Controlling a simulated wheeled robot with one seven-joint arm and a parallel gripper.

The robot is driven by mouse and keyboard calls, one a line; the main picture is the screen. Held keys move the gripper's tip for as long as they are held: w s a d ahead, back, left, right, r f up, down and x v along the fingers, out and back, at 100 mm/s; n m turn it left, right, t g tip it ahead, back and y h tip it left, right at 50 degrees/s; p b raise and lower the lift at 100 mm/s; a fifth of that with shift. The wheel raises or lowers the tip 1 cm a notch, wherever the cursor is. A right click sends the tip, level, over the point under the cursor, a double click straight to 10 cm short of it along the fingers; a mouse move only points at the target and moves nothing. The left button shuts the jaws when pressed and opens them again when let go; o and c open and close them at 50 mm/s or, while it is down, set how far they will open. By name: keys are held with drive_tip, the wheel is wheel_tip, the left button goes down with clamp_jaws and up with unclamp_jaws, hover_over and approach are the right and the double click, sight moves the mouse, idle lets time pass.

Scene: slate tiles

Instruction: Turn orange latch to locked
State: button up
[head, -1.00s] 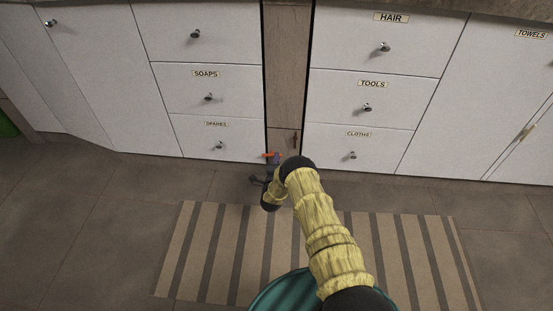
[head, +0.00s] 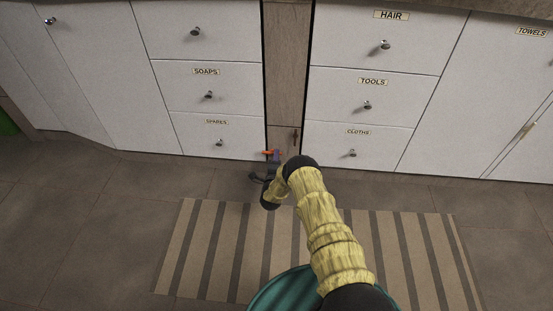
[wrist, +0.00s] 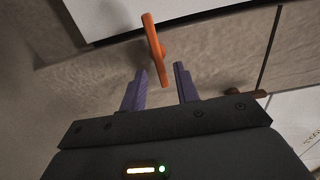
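The orange latch (wrist: 154,48) shows in the wrist view as a thin bar on a brown wooden panel, just beyond my fingertips. It lies slightly tilted from upright in that picture. In the head view the orange latch (head: 267,153) is a small bar low on the narrow wooden panel between the white drawer stacks. In the head view my gripper (head: 273,160) is beside the latch, partly hidden by my arm. I cannot tell whether a finger touches the latch.
The wooden panel (head: 287,60) runs between white drawers. The SPARES drawer (head: 193,143) is at its left and the CLOTHS drawer (head: 330,145) at its right, both shut. A striped rug (head: 200,240) lies on the tiled floor below. The floor at left is clear.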

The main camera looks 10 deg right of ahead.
drive_tip(key=p+v, duration=0.8)
drive_tip(key=v, duration=0.9)
drive_tip(key=shift+s, duration=0.2)
drive_tip(key=shift+r, duration=0.1)
